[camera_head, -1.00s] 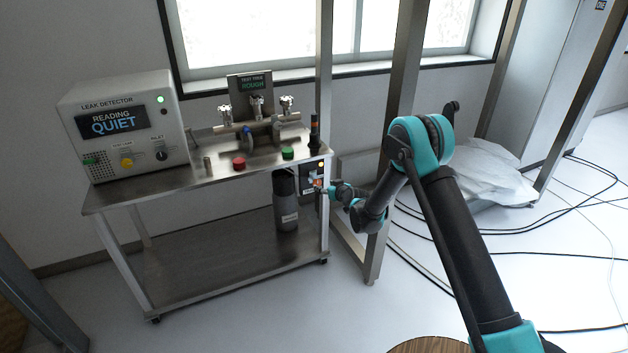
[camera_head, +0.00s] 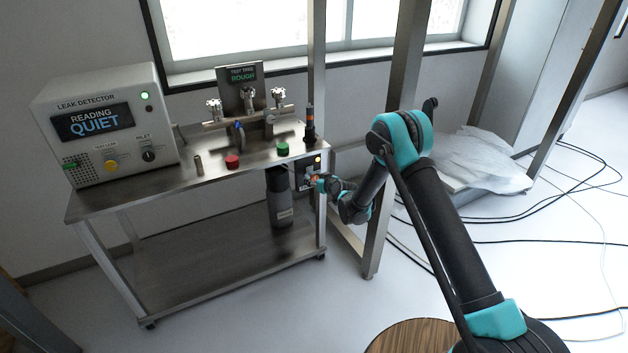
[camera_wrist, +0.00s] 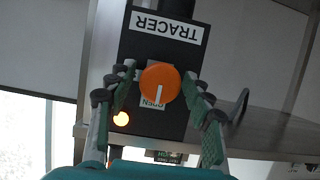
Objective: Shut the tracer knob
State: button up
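The tracer knob (camera_wrist: 160,84) is a round orange knob with a white line on a dark box (camera_wrist: 160,45). The box has a TRACER label, upside down in the wrist view. An OPEN label shows partly behind the knob. In the head view the box (camera_head: 303,170) is at the right end of the bench, partly hidden by my gripper (camera_head: 314,182). In the wrist view my gripper (camera_wrist: 158,88) is open, with one finger on each side of the knob. Small gaps seem to remain; contact is unclear.
The steel bench (camera_head: 150,190) carries a leak detector (camera_head: 110,125) reading QUIET, valves, and red and green buttons. A dark cylinder (camera_head: 280,200) stands close to the box. A metal post (camera_head: 385,200) rises right of the bench.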

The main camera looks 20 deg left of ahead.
jog(key=c, duration=0.9)
jog(key=shift+m, duration=0.3)
jog(key=shift+d+m+g+y, duration=0.1)
jog(key=shift+m+g+y, duration=0.6)
jog(key=shift+m, duration=0.5)
jog(key=m+g+y, duration=0.1)
jog(key=m, duration=0.2)
jog(key=shift+f+y, duration=0.1)
jog(key=shift+y, duration=0.3)
jog(key=m+y, duration=0.1)
jog(key=m, duration=0.2)
jog(key=shift+m+g+y, duration=0.3)
jog(key=shift+g, duration=0.1)
jog(key=m+y, duration=0.1)
jog(key=m, duration=0.2)
jog(key=shift+m+y, duration=0.3)
jog(key=shift+y, duration=0.1)
